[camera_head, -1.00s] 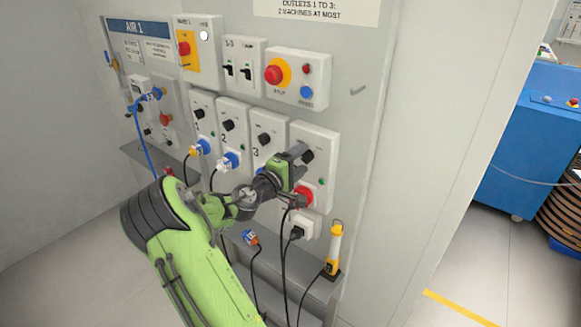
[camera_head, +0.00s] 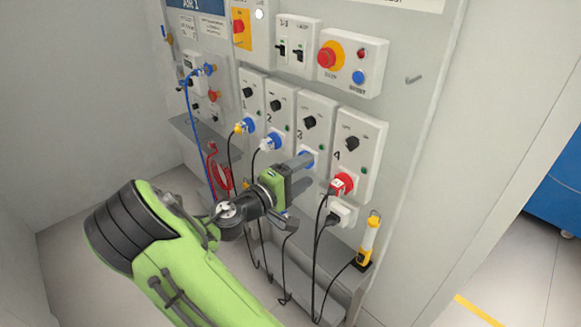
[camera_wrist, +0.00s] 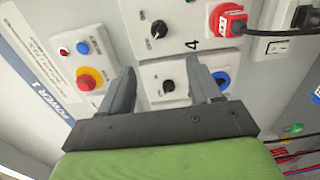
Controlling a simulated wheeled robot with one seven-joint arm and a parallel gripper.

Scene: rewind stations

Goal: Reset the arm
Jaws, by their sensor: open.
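My gripper (camera_head: 309,174) is open and empty in the head view, in front of the lower part of outlet box 3 (camera_head: 316,112). My green arm reaches up to it from the bottom. In the wrist view my gripper (camera_wrist: 163,72) shows two dark fingers spread apart, with nothing between them but the panel behind. A blue socket (camera_wrist: 221,79) shows just beyond the right finger. I cannot tell whether the fingers touch the panel.
Outlet box 4 (camera_head: 361,133) holds a red plug (camera_head: 341,186). Blue plugs (camera_head: 271,142) sit in boxes 1 and 2. Cables hang below my gripper. A yellow lamp (camera_head: 370,240) stands on the ledge at right. Red emergency button (camera_head: 327,58) is above.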

